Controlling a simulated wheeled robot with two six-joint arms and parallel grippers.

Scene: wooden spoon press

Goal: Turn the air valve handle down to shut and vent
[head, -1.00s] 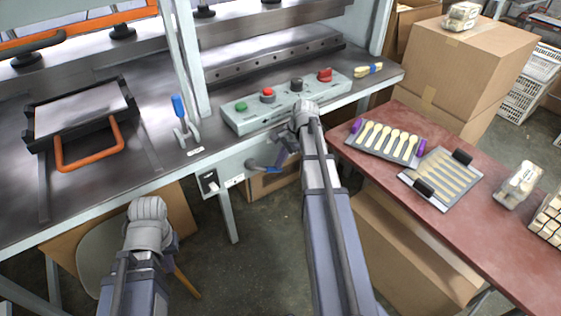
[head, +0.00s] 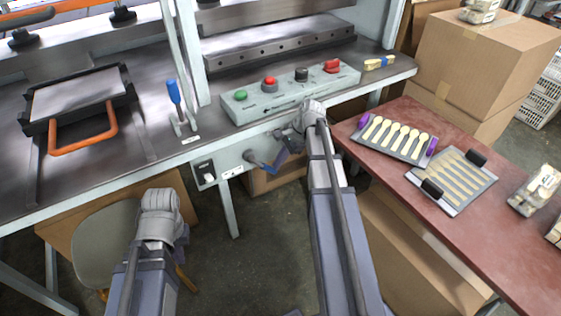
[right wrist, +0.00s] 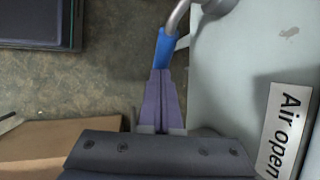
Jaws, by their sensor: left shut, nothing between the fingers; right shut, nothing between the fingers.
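The air valve handle (head: 269,168) is a grey metal lever with a blue grip, under the front edge of the press table. In the head view it points right and slightly downward from its pivot. Its blue grip (right wrist: 165,47) also shows in the right wrist view. My right gripper (right wrist: 160,72) is shut and empty, its purple fingertips at the end of the blue grip; I cannot tell whether they touch. In the head view the right gripper (head: 280,158) is beside the handle. My left gripper (head: 182,240) is low at the left, away from the handle, fingers mostly hidden.
An "Air open" label (right wrist: 285,130) is on the pale panel beside the valve. A control box (head: 290,92) with several knobs sits above on the table. A red table (head: 480,235) with spoon trays stands at right. Cardboard (right wrist: 60,150) lies below; open floor is under the valve.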

